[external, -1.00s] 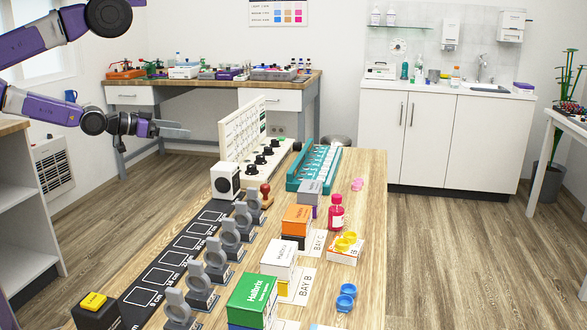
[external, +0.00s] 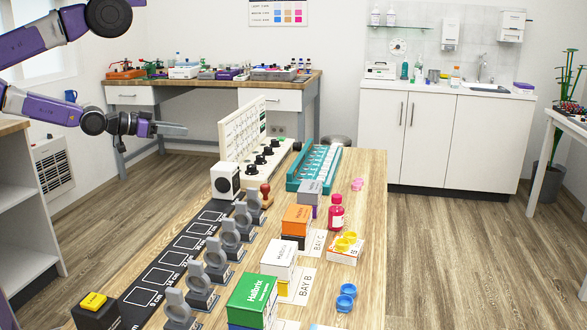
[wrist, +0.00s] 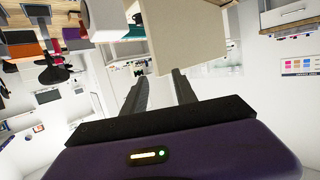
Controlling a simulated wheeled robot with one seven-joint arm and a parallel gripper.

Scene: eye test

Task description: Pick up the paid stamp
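A stamp with a rounded red-brown handle (external: 265,190) stands upright on the long wooden table, just right of a white box with a round dark front. Its printed face is hidden, so I cannot read whether it says paid. I cannot make it out in the wrist view. My gripper (external: 186,130) is in the air left of the table, higher in the picture than the stamp and well apart from it. In the wrist view my gripper (wrist: 159,77) has its two dark fingers apart, with nothing between them.
The white box (external: 224,181) and an upright cream panel (external: 242,128) with black knobs at its foot stand near the stamp. Grey ring stands (external: 230,236) line the black mat. A teal rack (external: 294,180) and a red bottle (external: 336,214) are farther right.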

